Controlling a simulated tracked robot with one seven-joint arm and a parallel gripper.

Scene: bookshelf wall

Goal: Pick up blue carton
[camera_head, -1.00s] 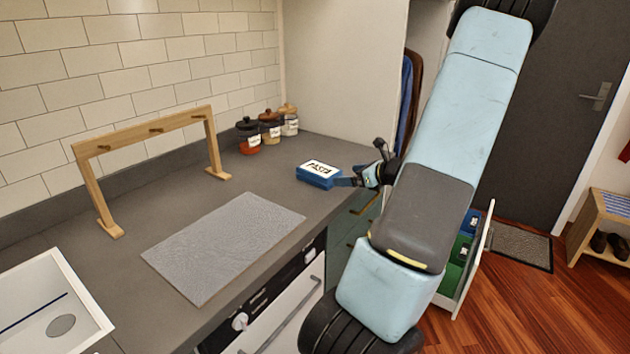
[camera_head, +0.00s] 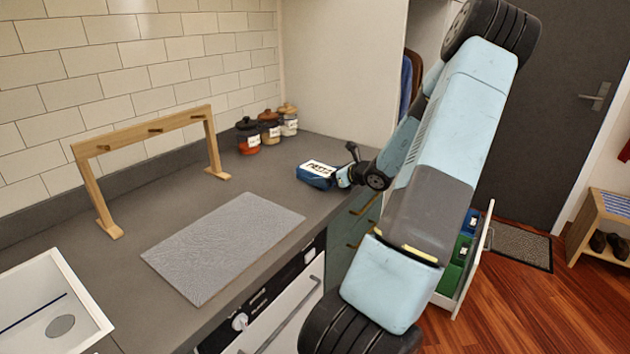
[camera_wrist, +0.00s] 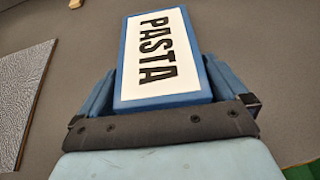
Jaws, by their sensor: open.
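The blue carton (camera_head: 316,176) lies flat on the grey counter, with a white label reading PASTA on top. In the wrist view the carton (camera_wrist: 158,55) sits between the two blue fingers of my gripper (camera_wrist: 155,95). One finger is on each side of it, and the jaws are open. Whether the fingers touch its sides I cannot tell. In the head view my gripper (camera_head: 338,176) is at the carton's right end, low over the counter.
A wooden rack (camera_head: 150,130) and several lidded jars (camera_head: 269,125) stand by the tiled wall. A grey textured mat (camera_head: 222,245) lies on the counter (camera_head: 120,285). A white sink (camera_head: 50,305) is at the left. An open drawer (camera_head: 462,265) holds green and blue items.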

